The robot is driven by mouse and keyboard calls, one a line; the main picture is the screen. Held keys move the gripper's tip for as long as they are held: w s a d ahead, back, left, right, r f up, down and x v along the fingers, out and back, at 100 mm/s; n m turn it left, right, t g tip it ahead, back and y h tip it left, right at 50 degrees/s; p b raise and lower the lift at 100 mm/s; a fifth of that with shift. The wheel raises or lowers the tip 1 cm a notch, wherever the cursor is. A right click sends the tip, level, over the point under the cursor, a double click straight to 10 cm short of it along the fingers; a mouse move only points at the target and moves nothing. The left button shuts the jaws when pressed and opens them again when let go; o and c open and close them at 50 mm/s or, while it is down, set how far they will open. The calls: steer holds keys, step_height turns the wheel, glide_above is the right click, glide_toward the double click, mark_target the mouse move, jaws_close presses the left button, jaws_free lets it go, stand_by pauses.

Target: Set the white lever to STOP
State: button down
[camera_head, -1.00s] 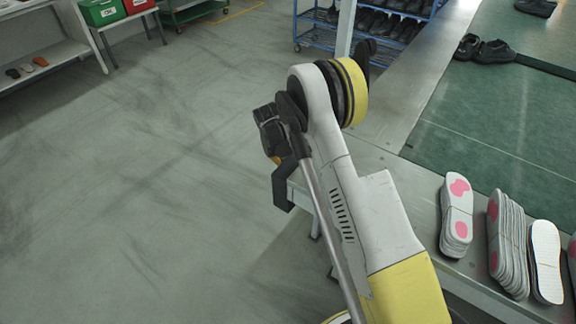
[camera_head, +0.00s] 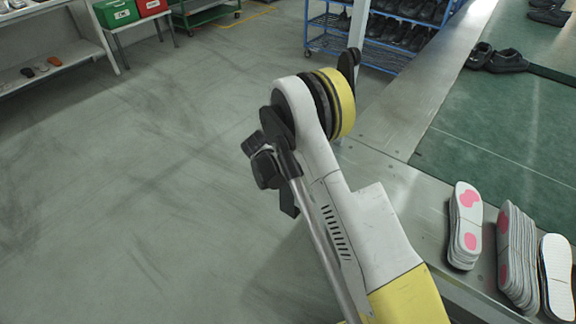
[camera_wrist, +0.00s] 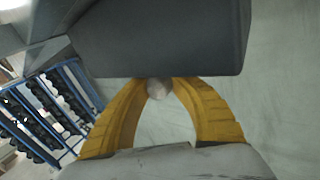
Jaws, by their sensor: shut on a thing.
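In the wrist view, the rounded whitish end of the white lever (camera_wrist: 157,91) shows between the tips of my two yellow fingers. My gripper (camera_wrist: 159,86) is shut on it. A large dark grey housing (camera_wrist: 165,42) fills the top of this view, just beyond the fingertips, and hides the rest of the lever. No STOP marking can be read. In the head view, my arm covers the work area, and neither the lever nor my fingertips can be made out.
A metal-edged bench with a green belt (camera_head: 480,145) lies at right, carrying stacks of insoles (camera_head: 465,230) and black shoes (camera_head: 498,60). A blue shoe rack (camera_head: 385,45) stands behind. A green crate (camera_head: 115,14) sits at far left. The left floor is open.

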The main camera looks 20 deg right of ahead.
steer(key=c, duration=1)
jaws_free()
steer(key=shift+c, duration=0.2)
steer(key=v, duration=1.2)
steer(key=shift+r, duration=0.1)
